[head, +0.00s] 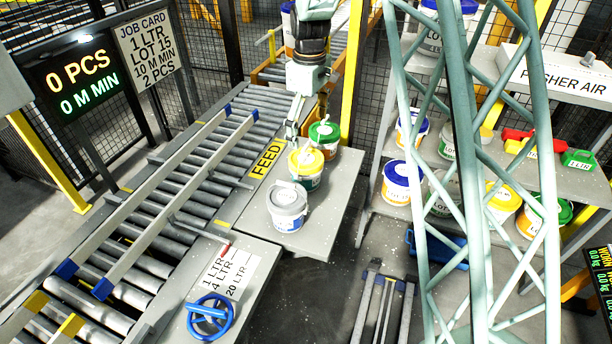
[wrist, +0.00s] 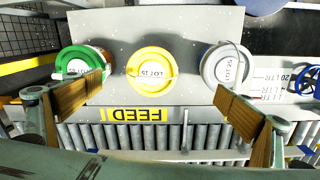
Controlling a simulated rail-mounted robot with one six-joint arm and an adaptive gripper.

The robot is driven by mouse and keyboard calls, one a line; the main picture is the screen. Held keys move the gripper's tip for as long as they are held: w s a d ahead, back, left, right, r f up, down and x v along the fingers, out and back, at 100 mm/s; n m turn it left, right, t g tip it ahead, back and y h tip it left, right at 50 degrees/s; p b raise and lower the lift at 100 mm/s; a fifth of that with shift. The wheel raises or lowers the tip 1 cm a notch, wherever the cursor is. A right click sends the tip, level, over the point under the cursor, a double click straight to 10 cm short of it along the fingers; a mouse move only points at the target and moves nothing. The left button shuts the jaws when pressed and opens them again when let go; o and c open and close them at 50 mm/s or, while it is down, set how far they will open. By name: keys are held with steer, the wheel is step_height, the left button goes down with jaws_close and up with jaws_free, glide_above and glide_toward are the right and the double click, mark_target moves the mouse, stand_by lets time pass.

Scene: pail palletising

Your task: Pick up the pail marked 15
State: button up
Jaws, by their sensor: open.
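Three pails stand in a row on the grey feed table. One has a green lid (head: 324,132), one a yellow lid (head: 305,160) and one a pale grey-white lid (head: 288,203). In the wrist view the green-lidded pail (wrist: 85,66) is left, the yellow-lidded pail (wrist: 150,72) in the middle, the grey-white pail (wrist: 228,68) right. Each lid has a LOT label, seen upside down; the numbers are too small to read surely. My gripper (wrist: 161,88) is open and empty above the row, its wooden-faced fingers spread on either side of the yellow lid in view.
A roller conveyor (head: 175,190) with side rails runs left of the feed table (head: 325,215). A job card (head: 147,45) reads 1 LTR, LOT 15, 2 PCS. A shelf rack (head: 380,185) with more pails stands right, behind a green lattice column. A blue handwheel (head: 209,316) sits in front.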

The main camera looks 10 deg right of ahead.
glide_above(306, 158)
steer(key=shift+n, duration=0.4)
steer(key=shift+f+p, duration=0.4)
steer(key=shift+f, duration=1.95)
steer(key=shift+f, duration=4.3)
steer(key=shift+f, duration=0.1)
steer(key=shift+f+b, duration=0.35)
steer(key=shift+f, duration=2.15)
steer(key=shift+c, duration=0.3)
steer(key=shift+w, duration=0.1)
steer(key=c, duration=1.7)
steer(key=shift+r, duration=0.15)
